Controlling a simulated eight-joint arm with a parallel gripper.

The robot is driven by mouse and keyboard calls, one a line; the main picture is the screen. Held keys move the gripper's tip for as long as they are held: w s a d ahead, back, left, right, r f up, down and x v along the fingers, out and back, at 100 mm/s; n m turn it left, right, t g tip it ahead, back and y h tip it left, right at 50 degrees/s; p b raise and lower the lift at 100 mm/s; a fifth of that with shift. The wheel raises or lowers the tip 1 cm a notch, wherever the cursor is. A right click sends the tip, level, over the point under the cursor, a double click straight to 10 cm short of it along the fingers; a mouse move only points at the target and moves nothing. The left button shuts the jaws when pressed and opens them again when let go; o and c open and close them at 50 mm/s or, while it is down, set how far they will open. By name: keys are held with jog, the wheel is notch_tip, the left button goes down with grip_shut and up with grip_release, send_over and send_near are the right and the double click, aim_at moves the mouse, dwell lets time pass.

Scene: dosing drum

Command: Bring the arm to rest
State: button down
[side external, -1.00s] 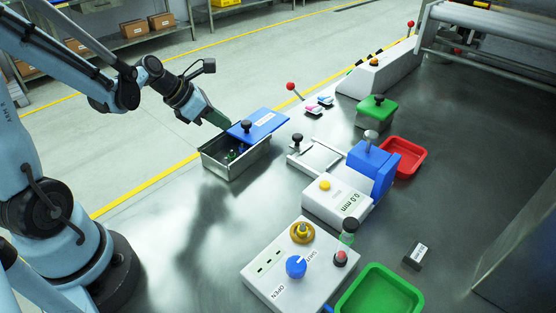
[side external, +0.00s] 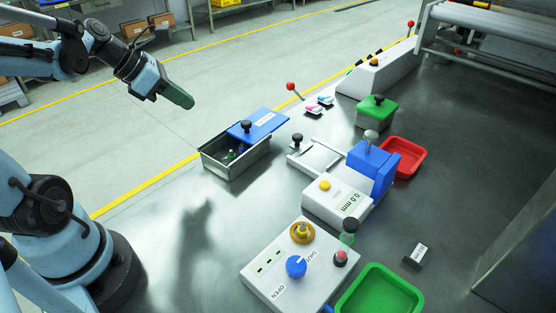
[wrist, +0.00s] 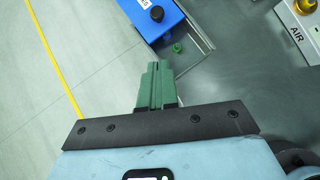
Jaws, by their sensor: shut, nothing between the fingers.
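My gripper (side external: 181,98) is in the air at the upper left in the side view, above and to the left of the metal box, touching nothing. Its green fingers are shut and empty; they also show in the wrist view (wrist: 156,85). The metal box (side external: 232,170) has a blue lid (side external: 258,124) with a black knob, set partly across its top. The near part of the box is uncovered, and small green items (side external: 231,155) show inside.
A white control box (side external: 268,262) with knobs, a gauge unit (side external: 325,205), a blue block (side external: 372,168), a red tray (side external: 418,160), a green tray (side external: 408,292) and a green-lidded box (side external: 376,118) stand on the table. The air around my gripper is clear.

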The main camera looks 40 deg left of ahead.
jog(key=s+d+f+m+y, duration=0.1)
jog(key=d+m, duration=0.5)
jog(key=m, duration=0.9)
jog(key=s+d+m+y, duration=0.1)
jog(key=d+m, duration=0.5)
jog(key=m, duration=1)
jog(key=shift+f+y, duration=0.35)
jog(key=shift+y, duration=0.05)
jog(key=c, duration=1.8)
grip_release()
